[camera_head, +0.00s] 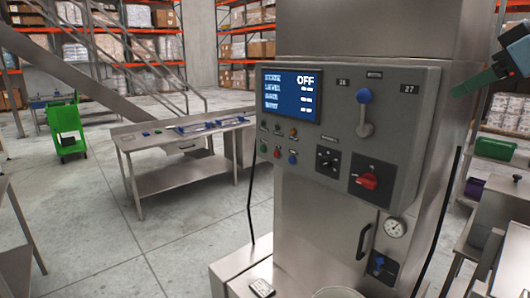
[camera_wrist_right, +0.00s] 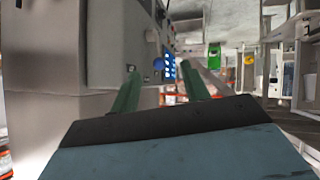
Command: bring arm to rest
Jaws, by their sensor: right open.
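My right gripper (camera_head: 464,87) comes in at the upper right of the head view, in front of the storage shelves and beside the right edge of the grey control panel (camera_head: 408,150). Its green fingers point left towards the panel. In the right wrist view the two fingers (camera_wrist_right: 160,70) stand apart with nothing between them, so the gripper is open and empty. The cabinet with the panel fills the left of that view. My left gripper is in neither view.
The panel has a screen (camera_head: 291,95) reading OFF, a blue-knobbed lever (camera_head: 365,112) and a red switch (camera_head: 369,181). A steel table (camera_head: 165,184) stands at left, with a green cart (camera_head: 68,132) behind it. Open floor (camera_head: 185,245) lies left of the cabinet. A green bin (camera_head: 495,148) is at right.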

